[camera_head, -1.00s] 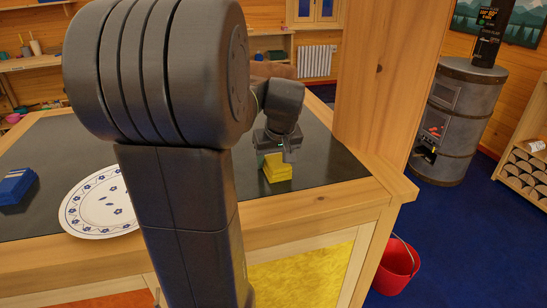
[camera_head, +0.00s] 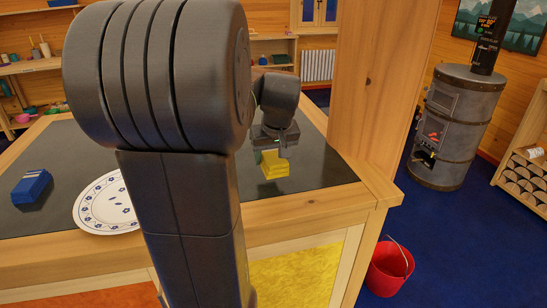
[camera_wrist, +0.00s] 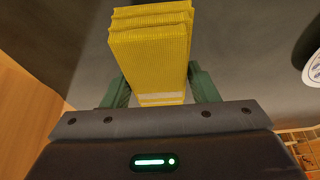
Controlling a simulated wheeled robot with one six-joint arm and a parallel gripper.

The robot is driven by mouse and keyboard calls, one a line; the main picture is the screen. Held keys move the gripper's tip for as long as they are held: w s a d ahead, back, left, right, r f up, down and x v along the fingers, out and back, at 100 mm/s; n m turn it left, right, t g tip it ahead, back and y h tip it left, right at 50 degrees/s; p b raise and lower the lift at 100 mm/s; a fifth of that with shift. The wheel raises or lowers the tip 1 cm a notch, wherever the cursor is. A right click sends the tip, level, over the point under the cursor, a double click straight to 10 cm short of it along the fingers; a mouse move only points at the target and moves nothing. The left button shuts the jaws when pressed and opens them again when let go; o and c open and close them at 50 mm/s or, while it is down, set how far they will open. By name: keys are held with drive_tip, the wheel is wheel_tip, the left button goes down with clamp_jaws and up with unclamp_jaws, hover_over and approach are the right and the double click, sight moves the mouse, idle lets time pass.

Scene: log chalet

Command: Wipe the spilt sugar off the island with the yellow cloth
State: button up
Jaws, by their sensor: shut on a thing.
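The yellow cloth (camera_head: 275,167) is a folded, ribbed block over the dark top of the island (camera_head: 318,172), near its right end. My gripper (camera_head: 275,150) is shut on it from above. In the wrist view the cloth (camera_wrist: 150,48) sits between the green fingers of my gripper (camera_wrist: 160,88), its folded layers facing up the picture. The cloth looks at or very close to the dark top; I cannot tell if it touches. I cannot make out any spilt sugar in either view. My arm hides the middle of the island.
A white plate with blue flowers (camera_head: 95,212) lies on the island left of my arm, with a blue folded-looking block (camera_head: 31,186) further left. A wooden post (camera_head: 372,90) rises at the island's right end. A red bucket (camera_head: 388,270) stands on the blue floor.

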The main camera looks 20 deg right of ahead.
drive_tip(key=shift+r+p, duration=0.8)
drive_tip(key=shift+r, duration=0.6)
